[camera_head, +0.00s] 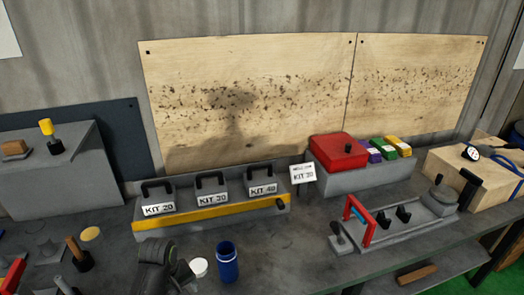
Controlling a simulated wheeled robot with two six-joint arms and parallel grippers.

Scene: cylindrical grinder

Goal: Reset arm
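A dark grey jointed part (158,266) rises from the bottom edge, left of centre. It looks like my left arm with its gripper end, but no separate fingertips can be made out. I see nothing held in it. It is left of a white round lid (199,267) and a blue cup (227,262); whether it touches the lid is unclear. My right arm and gripper are not in view.
A grey rack with a yellow stripe (213,216) holds kit boxes behind. A grey fixture with a red handle (368,228) stands right, near a red box (338,149). A cardboard box (450,180) is far right. Tools lie at left.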

